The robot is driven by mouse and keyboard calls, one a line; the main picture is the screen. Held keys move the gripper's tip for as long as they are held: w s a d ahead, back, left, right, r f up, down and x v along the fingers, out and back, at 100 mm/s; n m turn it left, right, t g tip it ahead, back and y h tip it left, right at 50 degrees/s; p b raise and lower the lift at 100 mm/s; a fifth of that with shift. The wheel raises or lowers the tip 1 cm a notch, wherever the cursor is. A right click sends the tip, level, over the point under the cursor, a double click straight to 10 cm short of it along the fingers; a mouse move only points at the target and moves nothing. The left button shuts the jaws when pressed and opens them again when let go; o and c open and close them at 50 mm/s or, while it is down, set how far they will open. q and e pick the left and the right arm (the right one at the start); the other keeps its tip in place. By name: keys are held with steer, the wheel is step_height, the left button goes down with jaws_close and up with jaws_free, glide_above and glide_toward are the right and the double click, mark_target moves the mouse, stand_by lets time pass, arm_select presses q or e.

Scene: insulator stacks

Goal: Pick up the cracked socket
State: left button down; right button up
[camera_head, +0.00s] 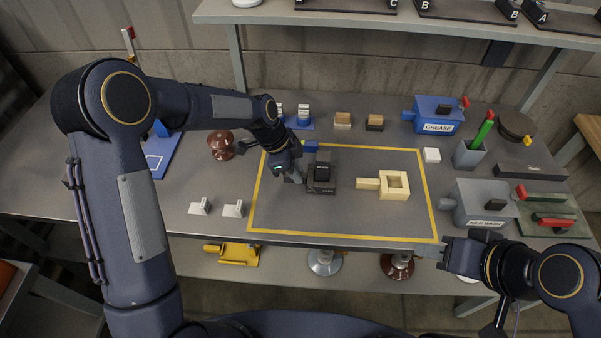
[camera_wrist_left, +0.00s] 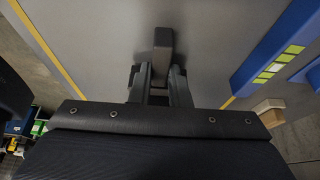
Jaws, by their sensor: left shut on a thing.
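My left gripper (camera_head: 296,178) is low over the yellow-outlined area of the table, beside a black block on a dark base (camera_head: 321,187). In the left wrist view its two fingers (camera_wrist_left: 161,85) are shut on a dark grey piece (camera_wrist_left: 162,44) that sticks out beyond them. I cannot tell whether this piece is part of the black block, nor see a crack on it. My right gripper (camera_head: 436,250) is at the front edge of the table, away from the block. Its finger gap is not clear.
A pale yellow fork-shaped frame (camera_head: 394,186) lies right of the block. A brown insulator (camera_head: 222,146) and two white brackets (camera_head: 233,209) are at left. A blue grease box (camera_head: 437,114) and a grey box (camera_head: 482,204) stand at right. The outlined area's front is clear.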

arm_select(q)
step_height(320, 180, up, 2)
steer(key=shift+w+r, duration=0.1)
steer(key=shift+r, duration=0.05)
steer(key=s+d+r+b, duration=0.1)
steer(key=s+r+b, duration=0.1)
steer(key=s+r, duration=0.8)
steer(key=s, duration=0.4)
steer(key=shift+d, duration=0.3)
steer(key=shift+w+a+f+b, duration=0.25)
steer(key=shift+w+f+b, duration=0.75)
steer(key=shift+w+f, duration=1.2)
steer(key=shift+w+a+f+b, duration=0.25)
steer(key=shift+w+f+b, duration=0.7)
steer(key=shift+w+f, duration=1.25)
steer(key=shift+w+a+f+b, duration=0.25)
steer(key=shift+w+f+b, duration=0.75)
steer(key=shift+w+f, duration=1.2)
steer(key=shift+w+r, duration=0.15)
steer(key=shift+w, duration=0.15)
